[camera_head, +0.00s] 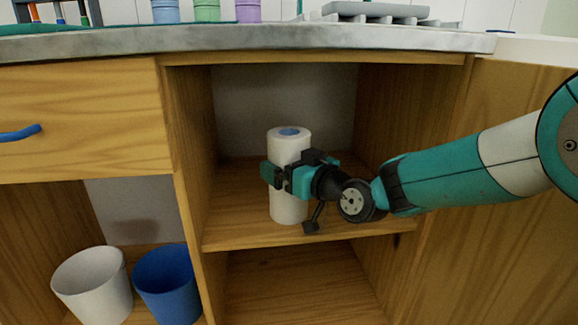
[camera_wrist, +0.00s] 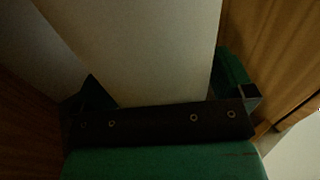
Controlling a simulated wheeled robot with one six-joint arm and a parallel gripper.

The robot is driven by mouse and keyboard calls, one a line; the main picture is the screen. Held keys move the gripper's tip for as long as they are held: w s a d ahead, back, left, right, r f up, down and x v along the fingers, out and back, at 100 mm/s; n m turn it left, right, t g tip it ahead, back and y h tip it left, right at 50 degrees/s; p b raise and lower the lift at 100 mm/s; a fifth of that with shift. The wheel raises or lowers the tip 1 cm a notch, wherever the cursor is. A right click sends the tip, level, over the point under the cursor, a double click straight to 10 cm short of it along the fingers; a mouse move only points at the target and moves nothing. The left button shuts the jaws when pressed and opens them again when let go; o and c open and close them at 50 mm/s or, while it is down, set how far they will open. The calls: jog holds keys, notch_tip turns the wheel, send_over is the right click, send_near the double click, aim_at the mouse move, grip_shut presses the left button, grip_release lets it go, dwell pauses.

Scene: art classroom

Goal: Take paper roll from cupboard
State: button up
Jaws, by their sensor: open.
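The white paper roll (camera_head: 289,205) stands upright on the cupboard's upper shelf (camera_head: 240,228), with a blue core at its top. My gripper (camera_head: 279,176) is at the roll's mid-height, with its fingers on either side of the roll. In the wrist view the pale roll (camera_wrist: 150,50) fills the space between the dark gripper's fingers (camera_wrist: 162,90). The jaws are open, and I cannot tell whether either finger touches the roll. The cupboard door (camera_head: 510,190) is open at the right.
A grey countertop (camera_head: 240,45) runs above the cupboard, with coloured cups and a grey tray (camera_head: 375,10) on it. A closed drawer (camera_head: 80,120) with a blue handle is at the left. A white bin (camera_head: 92,285) and a blue bin (camera_head: 167,285) stand below it. The lower shelf is empty.

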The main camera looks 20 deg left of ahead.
jog(key=c, duration=0.8)
